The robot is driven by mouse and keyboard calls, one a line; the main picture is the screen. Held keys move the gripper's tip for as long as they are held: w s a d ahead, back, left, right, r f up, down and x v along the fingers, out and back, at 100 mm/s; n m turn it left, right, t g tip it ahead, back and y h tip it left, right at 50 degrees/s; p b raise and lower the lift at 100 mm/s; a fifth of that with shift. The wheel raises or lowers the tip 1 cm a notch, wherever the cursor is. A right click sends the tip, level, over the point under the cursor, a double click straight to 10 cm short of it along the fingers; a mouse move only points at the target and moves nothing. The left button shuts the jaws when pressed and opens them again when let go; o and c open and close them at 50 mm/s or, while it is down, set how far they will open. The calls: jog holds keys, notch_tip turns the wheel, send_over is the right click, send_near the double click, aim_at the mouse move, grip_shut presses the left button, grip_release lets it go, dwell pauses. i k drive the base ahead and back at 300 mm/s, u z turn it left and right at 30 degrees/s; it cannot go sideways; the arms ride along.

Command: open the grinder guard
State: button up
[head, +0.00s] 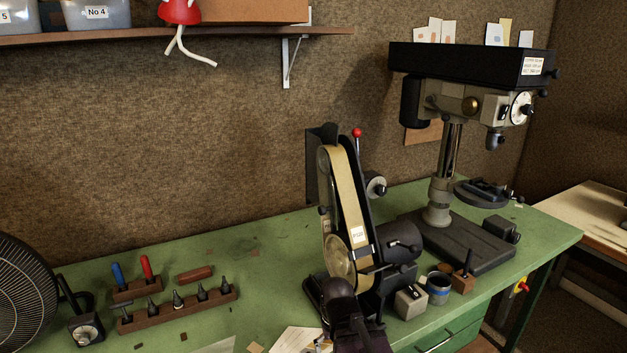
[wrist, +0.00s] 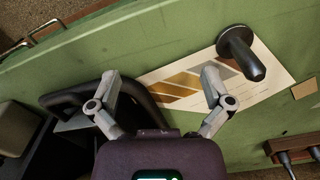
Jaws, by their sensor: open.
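The belt grinder (head: 345,205) stands on the green bench in the head view, with a tan upright belt and a label reading P120. A dark cover plate is behind its top. I cannot tell which part is the guard or how it stands. My gripper (wrist: 161,78) is open and empty, its two fingers spread over the bench. Its dark body (head: 355,320) also shows in the head view, in front of the grinder's lower part. In the wrist view a black knob (wrist: 243,55) with a round disc lies beyond the right fingertip. A black curved bar (wrist: 75,95) is beside the left finger.
A printed sheet (wrist: 180,85) lies on the bench below my fingers. A drill press (head: 440,200) stands right of the grinder, with a blue-banded mug (head: 438,291) nearer. Wooden tool racks (head: 180,310) and a fan (head: 22,300) are at the left.

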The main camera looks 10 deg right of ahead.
aim_at(323, 210)
jog(key=k, duration=1)
jog(key=u, duration=0.35)
jog(key=i, duration=0.65)
jog(key=u, duration=0.05)
